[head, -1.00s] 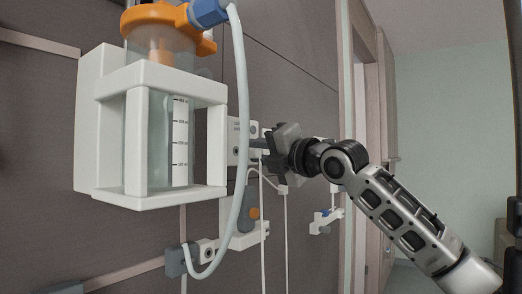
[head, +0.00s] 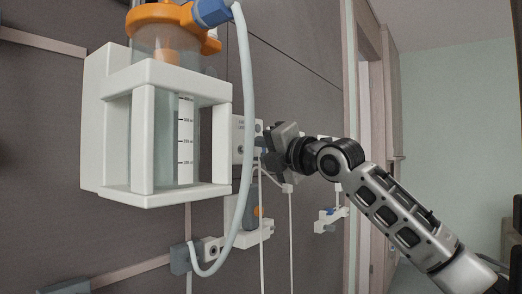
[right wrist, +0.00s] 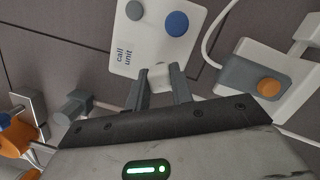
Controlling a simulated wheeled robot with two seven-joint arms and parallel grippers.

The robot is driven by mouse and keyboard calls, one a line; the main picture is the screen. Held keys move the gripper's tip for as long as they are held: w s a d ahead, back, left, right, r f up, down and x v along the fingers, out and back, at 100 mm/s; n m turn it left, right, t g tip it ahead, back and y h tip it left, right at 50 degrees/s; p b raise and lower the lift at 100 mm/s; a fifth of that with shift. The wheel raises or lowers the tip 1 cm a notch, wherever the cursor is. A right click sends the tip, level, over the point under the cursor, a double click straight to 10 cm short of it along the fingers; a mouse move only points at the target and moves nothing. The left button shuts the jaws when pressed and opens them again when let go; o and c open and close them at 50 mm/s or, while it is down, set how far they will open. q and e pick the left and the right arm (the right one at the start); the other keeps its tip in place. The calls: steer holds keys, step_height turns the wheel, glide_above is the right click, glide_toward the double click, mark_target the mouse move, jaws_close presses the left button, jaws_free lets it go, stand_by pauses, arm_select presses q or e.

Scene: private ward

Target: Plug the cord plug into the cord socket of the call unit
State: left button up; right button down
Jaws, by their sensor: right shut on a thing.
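The call unit (right wrist: 150,32) is a white wall plate marked "call unit", with a grey round part and a blue round part. In the head view only a strip of the call unit (head: 238,138) shows beside the canister frame. My right gripper (right wrist: 160,78) is shut on a small white piece, which looks like the cord plug (right wrist: 160,73), at the plate's label-side edge. I cannot tell whether the plug touches the plate. In the head view my right gripper (head: 266,148) is right of the unit, its fingertips partly hidden. My left gripper is not in view.
A white frame (head: 142,140) with a clear canister and orange lid (head: 160,14) stands out from the wall on the left. A pale hose (head: 247,110) hangs near my gripper. A handset with an orange button (right wrist: 268,87) sits on a white holder, with white cords close by.

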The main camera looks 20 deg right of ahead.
steer(key=shift+w+a+r, duration=0.1)
steer(key=shift+w+a, duration=0.15)
steer(key=shift+w, duration=0.05)
stand_by(0.4)
steer(key=shift+w+a, duration=0.15)
steer(key=shift+w, duration=0.05)
steer(key=c, duration=1.3)
jaws_free()
steer(key=shift+o, duration=0.8)
steer(key=shift+w, duration=0.15)
